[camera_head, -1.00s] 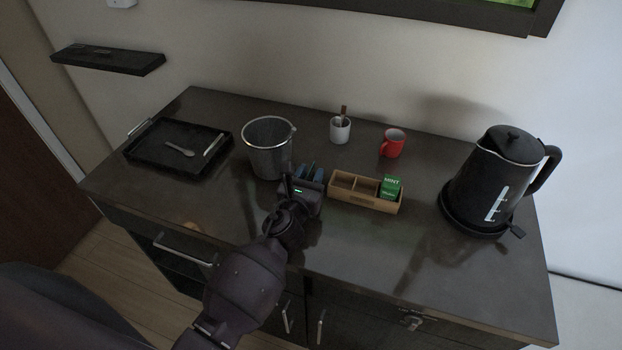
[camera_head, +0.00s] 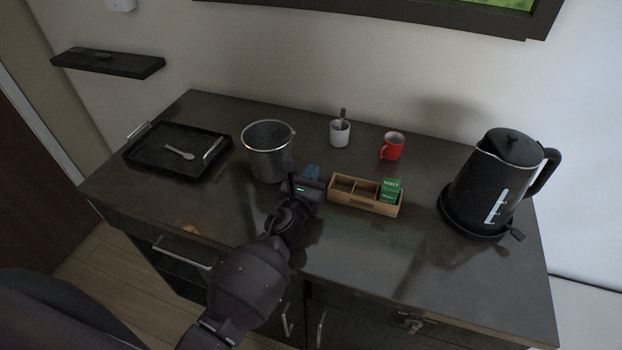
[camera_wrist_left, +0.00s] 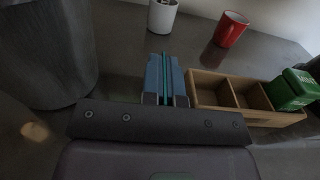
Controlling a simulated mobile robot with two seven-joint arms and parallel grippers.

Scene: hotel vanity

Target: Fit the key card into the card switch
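My left gripper (camera_head: 311,175) is low over the desk, between the metal bucket and the wooden box. In the left wrist view its two blue-grey fingers (camera_wrist_left: 166,80) are close together, with a thin teal strip between them. The strip looks like the key card (camera_wrist_left: 166,75) seen edge-on; its face is hidden, and I cannot tell whether it touches the desk. A white wall fitting (camera_head: 122,4), probably the card switch, is at the upper left and cut off by the frame. My right gripper is not in view.
The metal bucket (camera_head: 268,152) is just left of the gripper, the wooden box (camera_head: 352,198) just right. A white cup (camera_head: 340,134), red mug (camera_head: 391,147) and kettle (camera_head: 492,185) stand beyond. A black tray (camera_head: 150,157) lies left, below a wall shelf (camera_head: 110,66).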

